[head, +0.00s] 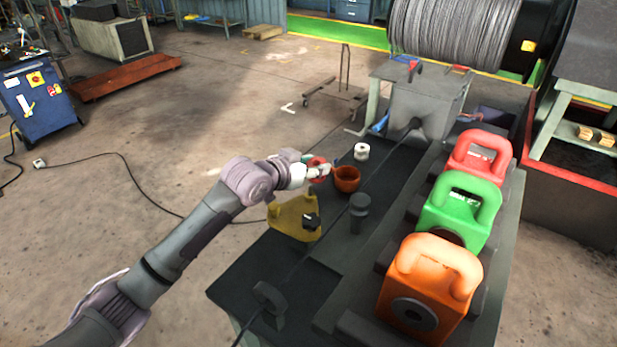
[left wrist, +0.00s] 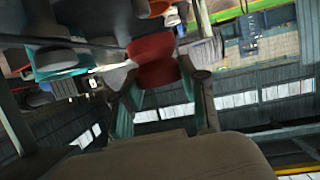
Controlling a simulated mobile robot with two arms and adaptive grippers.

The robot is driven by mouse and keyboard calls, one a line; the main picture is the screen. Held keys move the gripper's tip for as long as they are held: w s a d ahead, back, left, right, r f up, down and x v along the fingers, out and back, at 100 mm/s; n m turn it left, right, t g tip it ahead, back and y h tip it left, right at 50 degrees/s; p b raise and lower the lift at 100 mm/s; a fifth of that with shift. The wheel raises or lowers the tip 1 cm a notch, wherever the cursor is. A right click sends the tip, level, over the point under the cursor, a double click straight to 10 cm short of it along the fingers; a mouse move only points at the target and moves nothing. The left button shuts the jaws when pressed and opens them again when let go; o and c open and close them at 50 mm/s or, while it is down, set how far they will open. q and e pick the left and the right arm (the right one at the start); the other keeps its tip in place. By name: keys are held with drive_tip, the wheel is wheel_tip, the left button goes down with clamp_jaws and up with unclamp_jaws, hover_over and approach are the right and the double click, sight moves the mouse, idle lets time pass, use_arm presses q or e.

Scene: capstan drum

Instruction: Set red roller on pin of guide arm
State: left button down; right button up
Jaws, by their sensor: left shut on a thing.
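My left gripper (head: 310,170) is shut on the red roller (head: 318,166) and holds it above the dark bench top. In the left wrist view the red roller (left wrist: 155,62) sits between the two fingers of my left gripper (left wrist: 158,75). A yellow plate (head: 291,213), which looks like the guide arm, lies on the bench just below and left of the gripper. The roller is apart from the plate. My right gripper is out of view.
An orange-brown cup (head: 346,180), a white roller (head: 361,151) and a grey post (head: 358,212) stand right of the gripper. A dark rope or rod (head: 385,160) crosses the bench. Red (head: 478,157), green (head: 460,207) and orange (head: 428,285) handled blocks line the right side.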

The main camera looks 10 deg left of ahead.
sight(308, 197)
use_arm(q)
drive_tip(key=shift+s+a+f+p, duration=0.2)
drive_tip(key=shift+s+a+f, duration=0.1)
drive_tip(key=shift+f, duration=0.15)
drive_tip(key=shift+s+a+f+p, duration=0.15)
drive_tip(key=shift+s+f, duration=0.1)
drive_tip(key=shift+f, duration=0.15)
wheel_tip(308, 197, down, 2)
drive_tip(key=shift+f+p, duration=0.2)
drive_tip(key=shift+p, duration=0.15)
drive_tip(key=shift+f, duration=0.3)
drive_tip(key=c, duration=1)
unclamp_jaws()
drive_tip(key=shift+c, duration=0.2)
drive_tip(key=o, duration=0.4)
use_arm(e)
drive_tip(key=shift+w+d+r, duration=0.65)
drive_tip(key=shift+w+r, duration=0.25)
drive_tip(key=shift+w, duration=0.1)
